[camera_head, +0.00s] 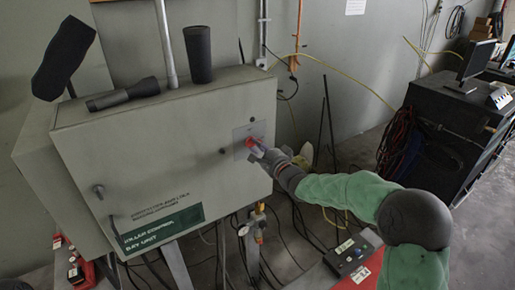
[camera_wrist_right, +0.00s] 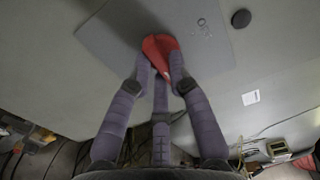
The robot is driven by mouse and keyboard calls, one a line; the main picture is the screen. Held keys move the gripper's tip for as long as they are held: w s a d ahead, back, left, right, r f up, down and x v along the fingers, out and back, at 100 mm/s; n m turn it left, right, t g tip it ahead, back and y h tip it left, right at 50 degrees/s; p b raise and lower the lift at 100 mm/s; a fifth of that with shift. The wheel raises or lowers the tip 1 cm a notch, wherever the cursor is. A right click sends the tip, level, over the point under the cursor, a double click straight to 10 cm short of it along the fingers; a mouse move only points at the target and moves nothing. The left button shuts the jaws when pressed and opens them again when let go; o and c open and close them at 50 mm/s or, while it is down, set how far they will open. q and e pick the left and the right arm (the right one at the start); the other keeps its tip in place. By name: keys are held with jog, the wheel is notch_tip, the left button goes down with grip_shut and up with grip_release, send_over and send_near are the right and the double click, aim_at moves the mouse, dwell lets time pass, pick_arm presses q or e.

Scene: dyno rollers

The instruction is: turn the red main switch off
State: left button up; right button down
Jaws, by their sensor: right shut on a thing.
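The red main switch (camera_head: 252,143) is on a small grey plate (camera_head: 248,131) at the right side of the front of a large grey-green cabinet (camera_head: 160,145). My right gripper (camera_head: 259,150) is at the switch and partly covers it in the head view. In the right wrist view, the red switch handle (camera_wrist_right: 160,47) sits between the fingertips of my right gripper (camera_wrist_right: 161,68), which is shut on it. Lettering on the plate shows beside the handle, but it is too small to read surely. My left gripper is not in view.
Dark cylindrical objects (camera_head: 198,54) stand and lie on top of the cabinet. A black cabinet (camera_head: 440,130) with a monitor (camera_head: 476,60) is at the right. Cables and a small dark box (camera_head: 352,252) lie low, near my right arm.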

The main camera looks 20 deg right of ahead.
jog(key=shift+r+n+b, duration=0.2)
jog(key=shift+n+b, duration=4.55)
jog(key=shift+n, duration=4.15)
jog(key=c, duration=1.1)
grip_release()
jog(key=shift+r, duration=0.1)
jog(key=shift+c, duration=0.2)
jog(key=shift+s+d, duration=0.1)
jog(key=s+d, duration=0.1)
jog(key=s, duration=1)
jog(key=shift+s+d, duration=0.3)
jog(key=shift+s, duration=0.05)
